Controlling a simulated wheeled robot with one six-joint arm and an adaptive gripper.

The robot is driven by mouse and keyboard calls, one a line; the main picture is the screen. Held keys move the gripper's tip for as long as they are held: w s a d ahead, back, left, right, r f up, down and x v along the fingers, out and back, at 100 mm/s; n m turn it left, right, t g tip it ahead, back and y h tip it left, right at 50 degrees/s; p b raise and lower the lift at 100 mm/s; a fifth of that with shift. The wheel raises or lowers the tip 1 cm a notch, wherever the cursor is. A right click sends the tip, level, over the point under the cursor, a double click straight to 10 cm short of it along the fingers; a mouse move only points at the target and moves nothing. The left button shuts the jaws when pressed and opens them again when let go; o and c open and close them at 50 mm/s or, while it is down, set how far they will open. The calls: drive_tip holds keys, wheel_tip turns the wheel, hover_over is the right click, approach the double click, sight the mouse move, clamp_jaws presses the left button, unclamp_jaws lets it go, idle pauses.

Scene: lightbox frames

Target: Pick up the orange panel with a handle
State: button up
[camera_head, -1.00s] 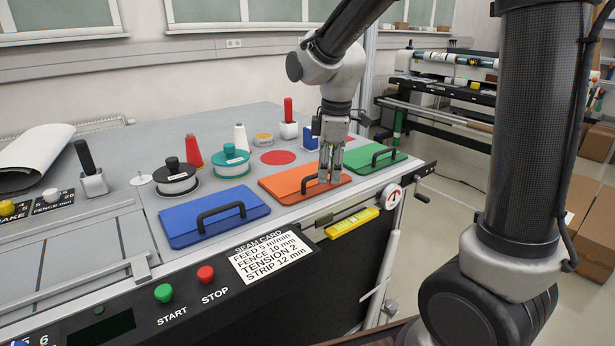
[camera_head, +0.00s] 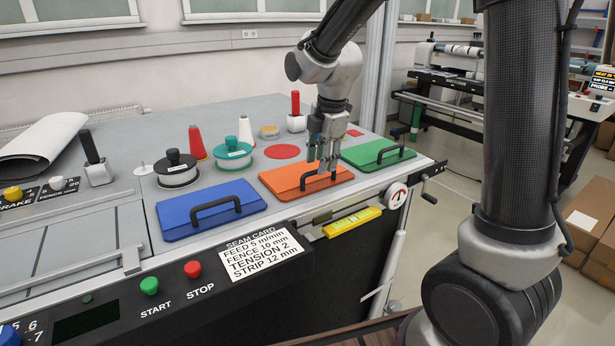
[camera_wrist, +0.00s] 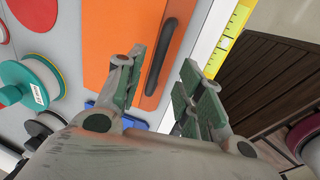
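The orange panel (camera_head: 280,180) lies flat on the grey table between a blue panel and a green panel. Its black arched handle (camera_head: 312,179) stands near its front edge. My gripper (camera_head: 326,170) points down over the handle's right part. In the wrist view the gripper (camera_wrist: 164,62) is open, with one finger on each side of the line of the handle (camera_wrist: 170,40). The orange panel (camera_wrist: 112,35) fills the upper middle there. I cannot tell whether a finger touches the handle.
The blue panel (camera_head: 180,210) lies to the left and the green panel (camera_head: 365,155) close on the right. Spools and cones, including a green-topped spool (camera_head: 233,152), stand behind.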

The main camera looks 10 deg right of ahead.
drive_tip(key=f, duration=0.2)
drive_tip(key=w+f, duration=0.1)
drive_tip(key=f, duration=0.1)
drive_tip(key=shift+w+f, duration=0.15)
drive_tip(key=shift+f, duration=0.1)
drive_tip(key=shift+a, duration=0.1)
drive_tip(key=shift+c, duration=0.3)
clamp_jaws()
